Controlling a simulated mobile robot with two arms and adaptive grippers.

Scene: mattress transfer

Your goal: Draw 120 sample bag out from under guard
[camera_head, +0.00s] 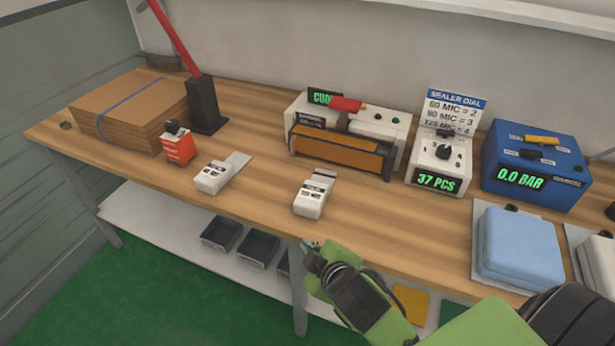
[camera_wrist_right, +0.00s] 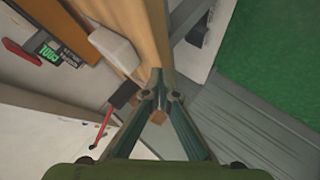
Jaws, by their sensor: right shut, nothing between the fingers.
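The sealer (camera_head: 300,107) is a white machine on the bench with a long amber guard (camera_head: 338,152) across its front and a green lit display. I cannot make out a sample bag under the guard. Two white blocks, one left (camera_head: 212,178) and one right (camera_head: 311,199), lie nearer the front edge, each with a pale flat piece at its back. My right gripper (camera_head: 312,250) is at the bench's front edge, in front of the right block and apart from the guard. In the right wrist view its fingers (camera_wrist_right: 157,82) meet, empty. My left gripper is not in view.
A control box (camera_head: 440,162) reads 37 PCS, below a SEALER DIAL sign (camera_head: 455,111). A blue box (camera_head: 536,165) reads 0.0 BAR. A pale blue cushion (camera_head: 520,243) lies at right. Cardboard (camera_head: 130,105) and a red-handled tool (camera_head: 205,100) stand left.

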